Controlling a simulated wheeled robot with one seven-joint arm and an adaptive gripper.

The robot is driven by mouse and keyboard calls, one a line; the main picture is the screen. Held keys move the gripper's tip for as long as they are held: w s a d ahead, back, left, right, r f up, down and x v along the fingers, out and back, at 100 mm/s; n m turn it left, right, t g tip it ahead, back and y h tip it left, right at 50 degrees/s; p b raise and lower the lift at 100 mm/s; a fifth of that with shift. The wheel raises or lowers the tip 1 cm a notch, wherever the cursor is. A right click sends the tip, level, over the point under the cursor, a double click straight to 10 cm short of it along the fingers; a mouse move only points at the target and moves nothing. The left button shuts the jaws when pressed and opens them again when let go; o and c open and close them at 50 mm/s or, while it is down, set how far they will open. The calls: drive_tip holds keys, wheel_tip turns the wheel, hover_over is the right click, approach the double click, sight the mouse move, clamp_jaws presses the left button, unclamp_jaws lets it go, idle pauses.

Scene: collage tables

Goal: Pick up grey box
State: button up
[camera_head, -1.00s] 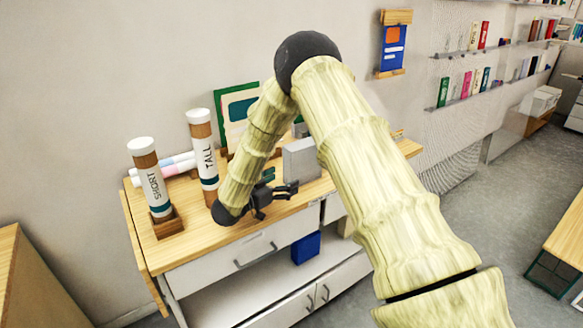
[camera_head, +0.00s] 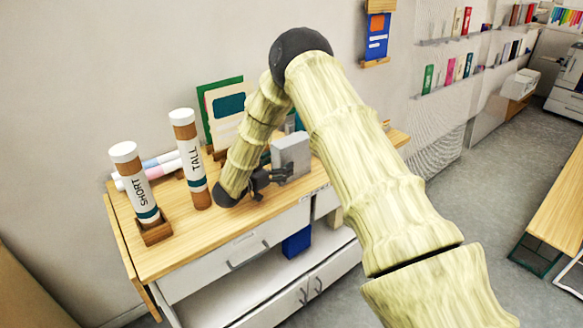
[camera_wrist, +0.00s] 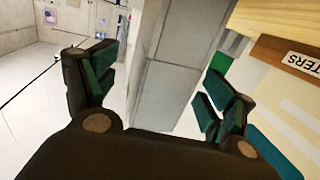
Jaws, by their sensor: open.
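The grey box (camera_head: 291,156) stands upright on the wooden top of the cabinet, partly behind my forearm in the head view. In the wrist view the grey box (camera_wrist: 178,75) fills the middle, between my two spread fingers. My gripper (camera_head: 280,175) is open at the left side of the box in the head view; it also shows in the wrist view (camera_wrist: 160,95). A gap shows between the left finger and the box. Whether the right finger touches the box I cannot tell.
A tube marked SHORT (camera_head: 135,184) and a tube marked TALL (camera_head: 189,160) stand at the left of the cabinet top (camera_head: 240,216). A green-framed board (camera_head: 222,110) leans behind my arm. A blue box (camera_head: 297,242) sits on the shelf below.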

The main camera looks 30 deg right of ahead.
drive_tip(key=p+x, duration=0.1)
drive_tip(key=x, duration=0.1)
drive_tip(key=p+x, duration=0.1)
drive_tip(key=x, duration=0.2)
drive_tip(key=shift+s+f, duration=0.1)
drive_tip(key=shift+f, duration=0.15)
drive_tip(key=shift+a, duration=0.1)
drive_tip(key=c, duration=1.4)
